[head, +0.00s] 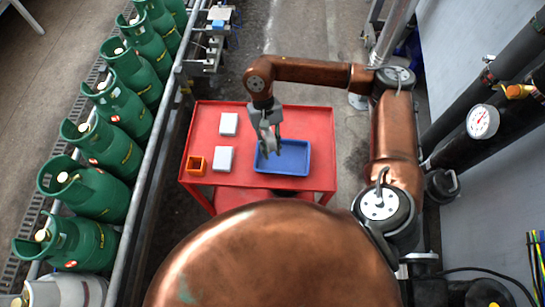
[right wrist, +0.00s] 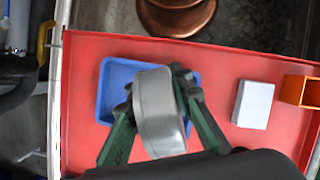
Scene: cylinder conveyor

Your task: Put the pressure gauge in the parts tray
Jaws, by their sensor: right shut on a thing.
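My right gripper (head: 269,140) is above the left part of the blue parts tray (head: 300,172), which lies on a red table. In the right wrist view my right gripper (right wrist: 156,95) is shut on the pressure gauge (right wrist: 158,118), a round grey metal body seen from its side. Its dial face does not show. The gauge hides part of the tray (right wrist: 106,88) in that view. In the head view the gauge is small and hard to tell from the grey gripper. The visible floor of the tray is empty. My left gripper is not in view.
Two white boxes (head: 229,124) (head: 223,159) and an open orange box (head: 196,165) stand on the red table (head: 310,116), left of the tray. Green gas cylinders (head: 117,103) line the conveyor at left. Another dial gauge (head: 482,121) sits by dark pipes at right.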

